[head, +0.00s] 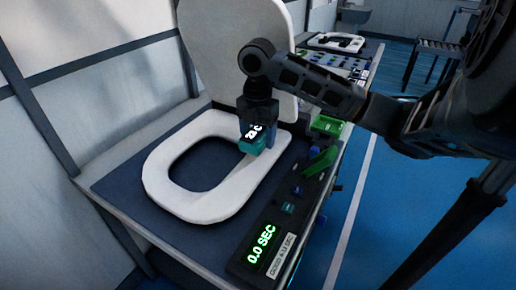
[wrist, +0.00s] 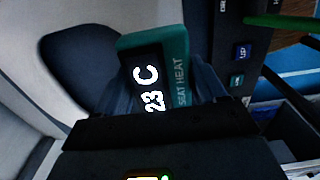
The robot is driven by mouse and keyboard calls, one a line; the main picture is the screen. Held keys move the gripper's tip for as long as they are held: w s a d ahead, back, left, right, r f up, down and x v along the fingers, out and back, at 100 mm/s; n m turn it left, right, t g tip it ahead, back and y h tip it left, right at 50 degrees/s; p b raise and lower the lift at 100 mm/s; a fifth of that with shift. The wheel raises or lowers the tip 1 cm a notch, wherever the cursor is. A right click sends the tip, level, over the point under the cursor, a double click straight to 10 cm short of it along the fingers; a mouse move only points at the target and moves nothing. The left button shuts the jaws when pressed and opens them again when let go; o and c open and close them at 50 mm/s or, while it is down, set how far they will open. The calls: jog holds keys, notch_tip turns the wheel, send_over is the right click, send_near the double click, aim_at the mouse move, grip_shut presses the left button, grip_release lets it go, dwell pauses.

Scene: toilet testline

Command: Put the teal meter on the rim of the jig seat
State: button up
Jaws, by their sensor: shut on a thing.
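The teal meter (head: 254,146) is held in my gripper (head: 258,128) over the right side of the jig seat's rim. In the wrist view the teal meter (wrist: 152,62) shows "23 C" and "SEAT HEAT" and sits tilted between the jaws. My gripper (wrist: 165,95) is shut on it. The white jig seat (head: 165,190) lies flat on the bench, with its lid upright behind. In the wrist view the seat (wrist: 75,18) is behind the meter. I cannot tell whether the meter touches the rim.
A control panel (head: 285,215) with a green "0.0 SEC" display runs along the bench's right edge. A green lever (head: 320,161) and a green tray (head: 328,125) stand right of the seat. Another seat station (head: 337,43) is farther back.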

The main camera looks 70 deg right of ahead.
aim_at(258, 160)
notch_tip(258, 160, down, 5)
jog(key=shift+f+p, duration=0.1)
jog(key=shift+p, duration=0.25)
jog(key=shift+d+f, duration=0.15)
jog(key=shift+f, duration=0.15)
jog(key=shift+f, duration=0.15)
jog(key=o, duration=1.2)
